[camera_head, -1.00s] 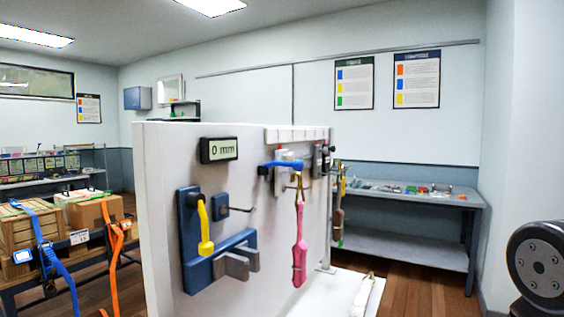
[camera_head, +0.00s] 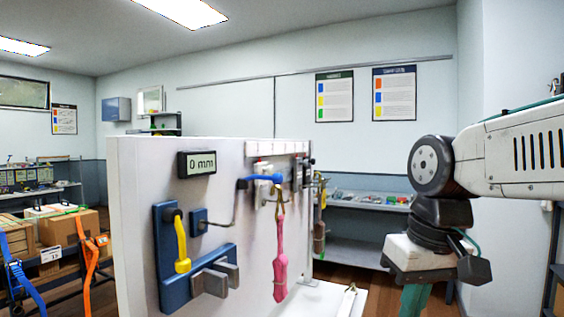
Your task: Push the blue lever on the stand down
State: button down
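The blue lever (camera_head: 258,181) is on the white upright panel of the stand (camera_head: 135,230), near its upper right part. It sticks out roughly level, with a rounded end. A pink strap-like piece (camera_head: 280,262) hangs from a brass-coloured hook just beside it. My gripper (camera_head: 425,285) is at the right, apart from the lever and lower than it. It points downward, and its end runs off the bottom edge, so I cannot see whether it is open or shut.
A blue bracket with a yellow lever (camera_head: 181,248) and a grey clamp (camera_head: 215,280) is on the panel's left. A display (camera_head: 197,163) reads 0 mm. A workbench (camera_head: 365,205) stands behind. Crates with orange and blue straps are at the left.

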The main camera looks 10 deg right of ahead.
jog(key=w+a+r+n+t+y, duration=0.1)
jog(key=w+a+r+n+y, duration=0.2)
jog(key=w+r, duration=0.65)
jog(key=w+a+r+n+t, duration=0.25)
jog(key=w+a+r, duration=0.35)
jog(key=w+r, duration=0.4)
notch_tip(320, 180, up, 11)
jog(key=a+n+y, duration=0.2)
jog(key=n, duration=0.3)
jog(key=shift+s+a+r+n, duration=0.15)
jog(key=shift+a+n, duration=0.15)
jog(key=shift+n, duration=0.05)
jog(key=shift+t, duration=0.25)
jog(key=s+d+f+x, duration=0.1)
jog(key=x, duration=1.2)
jog(key=shift+d+f, duration=0.35)
jog(key=shift+d, duration=0.05)
jog(key=shift+f, duration=0.1)
